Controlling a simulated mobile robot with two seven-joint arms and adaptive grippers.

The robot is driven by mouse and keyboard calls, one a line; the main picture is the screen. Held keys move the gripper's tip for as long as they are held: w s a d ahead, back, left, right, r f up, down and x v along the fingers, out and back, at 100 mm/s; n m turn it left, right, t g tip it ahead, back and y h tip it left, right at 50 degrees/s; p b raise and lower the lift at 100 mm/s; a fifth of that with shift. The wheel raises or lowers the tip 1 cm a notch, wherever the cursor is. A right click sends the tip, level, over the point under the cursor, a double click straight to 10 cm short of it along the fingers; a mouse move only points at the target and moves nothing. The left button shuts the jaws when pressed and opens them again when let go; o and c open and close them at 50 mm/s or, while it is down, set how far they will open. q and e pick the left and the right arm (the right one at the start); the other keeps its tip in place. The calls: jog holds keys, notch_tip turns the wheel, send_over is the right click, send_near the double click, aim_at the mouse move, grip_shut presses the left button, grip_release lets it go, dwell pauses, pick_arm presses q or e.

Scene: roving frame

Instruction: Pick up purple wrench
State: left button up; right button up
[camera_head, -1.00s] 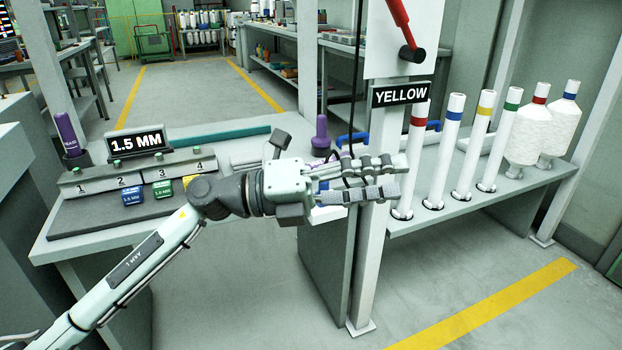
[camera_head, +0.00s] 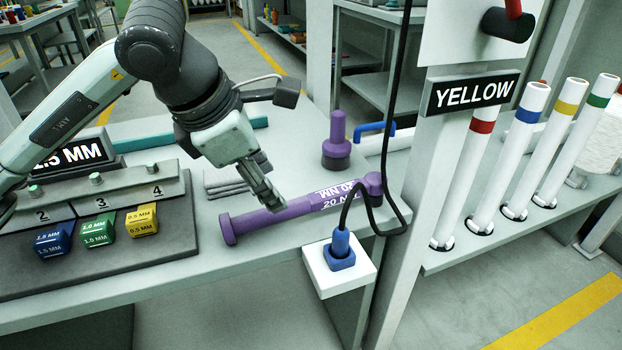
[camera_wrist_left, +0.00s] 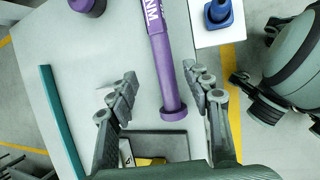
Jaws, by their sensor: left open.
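The purple wrench (camera_head: 300,208) lies on the grey workbench (camera_head: 270,245), its round end cap at the left and its head at the right by the post. White print on it reads 20 NM. My left gripper (camera_head: 265,197) is over the handle near the left end, pointing down. In the left wrist view, the open left gripper (camera_wrist_left: 165,98) has its fingers apart with the wrench (camera_wrist_left: 163,70) between them, nearer the right finger. I cannot tell whether they touch it. My right gripper is not in view.
A purple upright tool (camera_head: 337,142) stands behind the wrench. A blue plug (camera_head: 341,246) with a black cable sits on a white bracket at the bench's front edge. Blue, green and yellow blocks (camera_head: 98,230) sit at the left. A post with a YELLOW sign (camera_head: 471,93) stands right.

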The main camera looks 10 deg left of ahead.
aim_at(310, 208)
pick_arm(q)
jog(key=x, duration=0.6)
jog(key=shift+s+d+f, duration=0.1)
jog(key=shift+s+f, duration=0.05)
jog(key=shift+f, duration=0.3)
jog(key=shift+w+f, duration=0.25)
jog(key=shift+f, duration=0.15)
grip_shut()
jog(key=shift+r, duration=0.1)
